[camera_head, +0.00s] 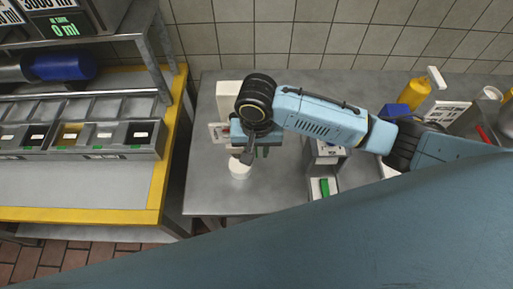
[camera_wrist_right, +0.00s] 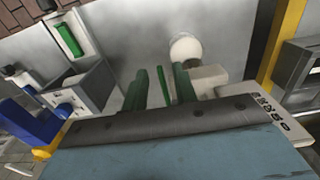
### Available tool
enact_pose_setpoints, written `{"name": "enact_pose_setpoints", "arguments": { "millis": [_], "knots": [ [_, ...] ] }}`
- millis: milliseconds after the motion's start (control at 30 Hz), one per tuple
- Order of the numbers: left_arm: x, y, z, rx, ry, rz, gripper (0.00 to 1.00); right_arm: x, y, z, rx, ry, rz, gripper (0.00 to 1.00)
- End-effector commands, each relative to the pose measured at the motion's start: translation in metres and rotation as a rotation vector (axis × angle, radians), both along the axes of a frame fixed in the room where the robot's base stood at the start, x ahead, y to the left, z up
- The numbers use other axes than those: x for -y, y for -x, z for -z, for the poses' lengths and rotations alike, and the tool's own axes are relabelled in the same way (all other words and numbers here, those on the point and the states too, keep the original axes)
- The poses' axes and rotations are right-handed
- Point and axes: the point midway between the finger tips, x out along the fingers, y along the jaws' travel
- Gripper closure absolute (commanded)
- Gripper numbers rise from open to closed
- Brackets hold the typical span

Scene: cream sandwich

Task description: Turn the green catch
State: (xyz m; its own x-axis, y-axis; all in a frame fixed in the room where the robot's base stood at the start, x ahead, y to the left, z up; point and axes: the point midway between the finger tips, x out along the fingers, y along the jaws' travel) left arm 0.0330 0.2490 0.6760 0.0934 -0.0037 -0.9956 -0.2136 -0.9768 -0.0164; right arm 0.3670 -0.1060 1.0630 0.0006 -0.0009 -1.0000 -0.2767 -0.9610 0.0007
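A narrow green catch (camera_wrist_right: 163,84) shows in the right wrist view, upright between the two dark green fingers of my right gripper (camera_wrist_right: 160,88). There are gaps on both sides of it, so the gripper looks open around it. In the head view my right gripper (camera_head: 258,152) is over the steel table, beside a white device (camera_head: 228,95), and my wrist covers most of that device. A white cup (camera_head: 240,168) stands just in front of the device; it also shows in the right wrist view (camera_wrist_right: 185,48). My left gripper is out of view.
A unit with a green block (camera_head: 324,187) stands right of the gripper. A yellow bottle (camera_head: 414,92) and a blue box (camera_head: 412,94) stand farther right. A yellow-edged counter (camera_head: 90,215) with several bins is at left. The table front is clear.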

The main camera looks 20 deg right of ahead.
Motion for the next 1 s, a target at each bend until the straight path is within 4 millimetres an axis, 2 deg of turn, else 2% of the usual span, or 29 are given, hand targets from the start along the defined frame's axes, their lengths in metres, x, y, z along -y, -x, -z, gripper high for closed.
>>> {"name": "enact_pose_setpoints", "arguments": {
  "millis": [333, 500, 567, 1000],
  "knots": [
    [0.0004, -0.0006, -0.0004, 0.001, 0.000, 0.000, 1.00, 0.0001, 0.0001, 0.0043, 0.000, 0.000, 0.000, 0.72],
    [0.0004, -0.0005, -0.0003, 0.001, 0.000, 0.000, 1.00, 0.0001, 0.0001, 0.0041, 0.000, 0.000, 0.000, 0.94],
    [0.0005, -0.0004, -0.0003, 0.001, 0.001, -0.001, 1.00, 0.0001, 0.0001, 0.0040, 0.000, 0.000, 0.000, 1.00],
    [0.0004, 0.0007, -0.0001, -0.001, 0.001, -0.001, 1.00, -0.0005, 0.0021, 0.0072, 0.044, 0.013, -0.001, 1.00]
  ]
}}
